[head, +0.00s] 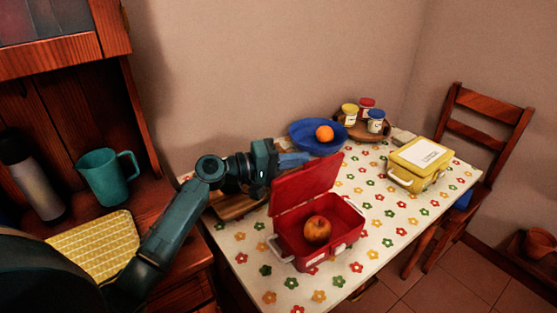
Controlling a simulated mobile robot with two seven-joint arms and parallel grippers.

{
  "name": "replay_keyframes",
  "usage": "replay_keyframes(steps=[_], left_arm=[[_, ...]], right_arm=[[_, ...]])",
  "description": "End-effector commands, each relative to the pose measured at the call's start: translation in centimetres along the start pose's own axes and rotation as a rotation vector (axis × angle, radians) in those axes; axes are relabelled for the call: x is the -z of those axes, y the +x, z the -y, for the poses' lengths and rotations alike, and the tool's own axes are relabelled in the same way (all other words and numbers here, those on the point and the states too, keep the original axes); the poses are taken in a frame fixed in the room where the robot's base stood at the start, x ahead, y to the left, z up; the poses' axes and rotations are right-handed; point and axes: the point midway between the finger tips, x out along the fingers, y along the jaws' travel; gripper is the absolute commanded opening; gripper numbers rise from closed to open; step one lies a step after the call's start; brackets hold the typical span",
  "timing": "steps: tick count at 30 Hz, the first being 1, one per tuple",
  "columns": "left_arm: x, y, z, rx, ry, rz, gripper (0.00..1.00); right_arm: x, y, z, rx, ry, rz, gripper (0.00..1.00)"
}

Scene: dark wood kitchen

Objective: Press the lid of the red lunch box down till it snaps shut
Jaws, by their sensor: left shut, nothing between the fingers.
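The red lunch box (298,243) stands on the flowered tablecloth with its lid (306,182) raised, hinged at the back and standing steeply open. An apple (317,230) lies inside the box. My left gripper (306,158) is shut and empty, behind the upper edge of the raised lid. The lid partly covers the view there, so I cannot tell whether the fingers touch it. My right gripper does not show.
A teal jug (103,178) stands on the left cabinet. The tablecloth's front (262,294) is clear.

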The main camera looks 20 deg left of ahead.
Motion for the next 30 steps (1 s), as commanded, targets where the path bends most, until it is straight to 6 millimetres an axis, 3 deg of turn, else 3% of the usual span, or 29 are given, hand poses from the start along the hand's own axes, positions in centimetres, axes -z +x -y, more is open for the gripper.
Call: replay_keyframes(steps=[16,30], left_arm=[[-8.1,2.1,0.5,0.126,0.505,0.003,0.0],[-13.8,3.5,4.2,0.234,0.933,0.004,0.0]], right_arm=[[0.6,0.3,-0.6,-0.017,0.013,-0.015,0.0],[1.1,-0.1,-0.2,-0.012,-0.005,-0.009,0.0]])
